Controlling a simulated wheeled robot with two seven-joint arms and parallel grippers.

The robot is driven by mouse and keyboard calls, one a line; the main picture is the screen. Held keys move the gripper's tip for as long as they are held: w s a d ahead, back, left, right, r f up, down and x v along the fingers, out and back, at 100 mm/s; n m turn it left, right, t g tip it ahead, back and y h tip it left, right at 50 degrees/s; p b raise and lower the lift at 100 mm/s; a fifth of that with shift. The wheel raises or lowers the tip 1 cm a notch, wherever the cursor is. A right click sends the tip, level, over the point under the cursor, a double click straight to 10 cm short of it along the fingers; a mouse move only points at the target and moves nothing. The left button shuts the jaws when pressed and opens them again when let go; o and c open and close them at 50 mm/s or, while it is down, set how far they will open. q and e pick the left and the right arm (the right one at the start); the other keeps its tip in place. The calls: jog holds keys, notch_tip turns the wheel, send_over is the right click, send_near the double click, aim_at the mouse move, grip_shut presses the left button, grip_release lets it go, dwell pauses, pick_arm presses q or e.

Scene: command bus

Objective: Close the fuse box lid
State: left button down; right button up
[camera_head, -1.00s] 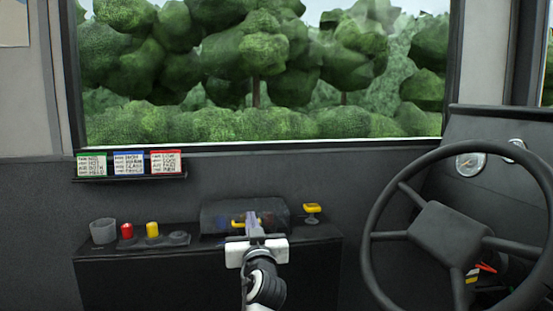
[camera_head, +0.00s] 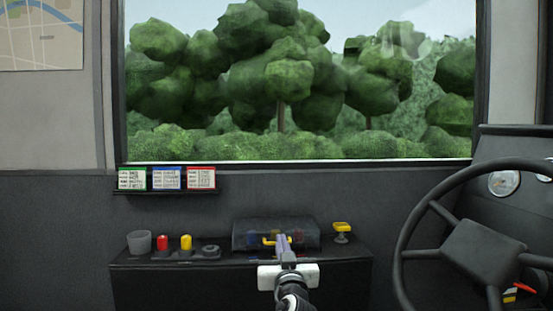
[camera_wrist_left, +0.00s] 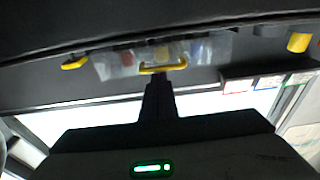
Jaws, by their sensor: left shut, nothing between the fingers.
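The fuse box (camera_head: 245,236) sits on the dark console, with a smoky see-through lid and a yellow handle (camera_head: 267,240) at its front. Coloured fuses show faintly through it. The lid looks lowered, but I cannot tell whether it is fully shut. In the left wrist view the box (camera_wrist_left: 115,65) and its yellow handle (camera_wrist_left: 163,69) appear upside down. My left gripper (camera_head: 284,241) is shut and empty. Its fingertips (camera_wrist_left: 159,82) are at the handle; I cannot tell whether they touch it.
The console (camera_head: 240,262) also carries a grey cup (camera_head: 139,242), a red knob (camera_head: 163,243), a yellow knob (camera_head: 186,242) and a yellow lever (camera_head: 342,228). A card rack (camera_head: 166,192) hangs above. The steering wheel (camera_head: 408,240) is at the right.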

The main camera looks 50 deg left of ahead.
pick_arm(q)
notch_tip(320, 180, down, 3)
jog(key=shift+r, duration=0.15)
notch_tip(320, 180, up, 13)
jog(key=p, duration=0.5)
pick_arm(e)
jog(key=shift+s+d+f+g+h, duration=0.1)
jog(key=shift+d+f+g+h, duration=0.3)
jog(key=shift+f, duration=0.3)
jog(key=shift+s+d+f+g+h, duration=0.1)
jog(key=shift+d+f+g+h, duration=0.1)
jog(key=shift+d+f+h, duration=0.4)
jog(key=shift+s+d+f+g+h, duration=0.1)
jog(key=shift+d+f+g+h, duration=0.2)
jog(key=shift+f, duration=0.5)
pick_arm(q)
jog(key=shift+f, duration=0.2)
